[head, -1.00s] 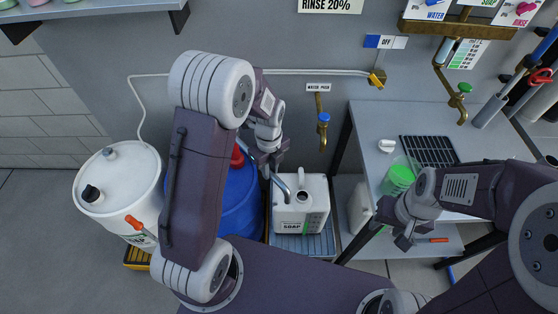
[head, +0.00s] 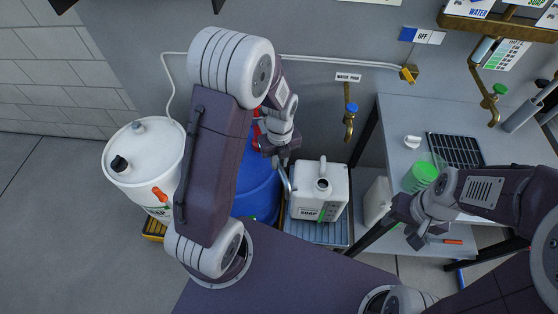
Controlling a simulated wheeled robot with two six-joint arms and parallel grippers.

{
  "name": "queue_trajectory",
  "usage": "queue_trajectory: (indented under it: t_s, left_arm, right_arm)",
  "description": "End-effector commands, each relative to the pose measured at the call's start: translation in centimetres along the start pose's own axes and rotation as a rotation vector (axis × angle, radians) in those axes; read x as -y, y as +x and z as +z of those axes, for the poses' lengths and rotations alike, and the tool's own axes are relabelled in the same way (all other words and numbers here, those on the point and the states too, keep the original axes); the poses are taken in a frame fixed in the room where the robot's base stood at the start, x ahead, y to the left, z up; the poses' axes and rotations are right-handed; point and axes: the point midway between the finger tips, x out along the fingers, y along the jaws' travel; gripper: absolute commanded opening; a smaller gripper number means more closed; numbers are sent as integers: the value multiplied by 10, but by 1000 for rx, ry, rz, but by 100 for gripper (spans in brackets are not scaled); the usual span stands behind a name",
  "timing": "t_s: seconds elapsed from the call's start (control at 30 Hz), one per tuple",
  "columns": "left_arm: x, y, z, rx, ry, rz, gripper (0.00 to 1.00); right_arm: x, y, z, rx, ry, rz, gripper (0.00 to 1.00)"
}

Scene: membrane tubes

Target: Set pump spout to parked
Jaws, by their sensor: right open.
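The blue drum (head: 261,188) stands behind my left arm, which hides much of it. A red pump part (head: 257,130) shows at its top. The pump's grey spout (head: 286,183) comes down from beside my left gripper, at the left side of the white soap jug (head: 320,196), left of the jug's opening. My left gripper (head: 279,156) is at the spout's upper end; its fingers are too small and covered to tell whether they grip it. My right gripper (head: 418,238) is open and empty, low in front of the bench.
A white drum (head: 145,160) with a black cap and an orange-handled tap stands at the left. The jug sits on a blue-grey tray (head: 322,231). A brass water tap (head: 349,122) is on the wall. The grey bench (head: 397,115) at right holds a green container (head: 420,177).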

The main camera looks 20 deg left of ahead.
Motion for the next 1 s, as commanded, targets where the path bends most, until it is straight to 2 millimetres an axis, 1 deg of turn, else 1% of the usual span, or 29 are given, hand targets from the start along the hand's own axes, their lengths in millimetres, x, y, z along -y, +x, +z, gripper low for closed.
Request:
queue_trajectory:
  t_s: [0.03,0.07,0.1,0.33,0.4,0.47,0.7,0.8,0.9,1.0]
  left_arm:
    - [2,-2,2,7,0,-6,31]
    - [2,-2,2,6,0,-6,39]
    - [2,-2,2,6,0,-5,41]
    - [1,-1,1,3,-1,-3,41]
    - [1,-3,1,4,-1,-3,41]
    - [2,-11,2,6,-1,-5,41]
    - [2,-64,2,8,0,-7,41]
    - [1,-80,2,7,0,-6,41]
    - [1,-90,1,5,0,-5,41]
    - [1,-92,1,4,0,-4,41]
  right_arm:
    - [0,-1,0,0,0,0,45]
    - [0,-1,0,0,0,0,45]
    - [0,-1,0,0,0,0,45]
    - [0,0,0,0,0,0,45]
    - [0,0,0,0,0,0,45]
    - [0,-1,0,0,0,0,45]
    - [0,-5,0,0,0,0,45]
    - [0,-6,-1,0,0,0,45]
    - [0,-6,-1,0,0,0,45]
    - [0,-6,-1,0,0,0,45]
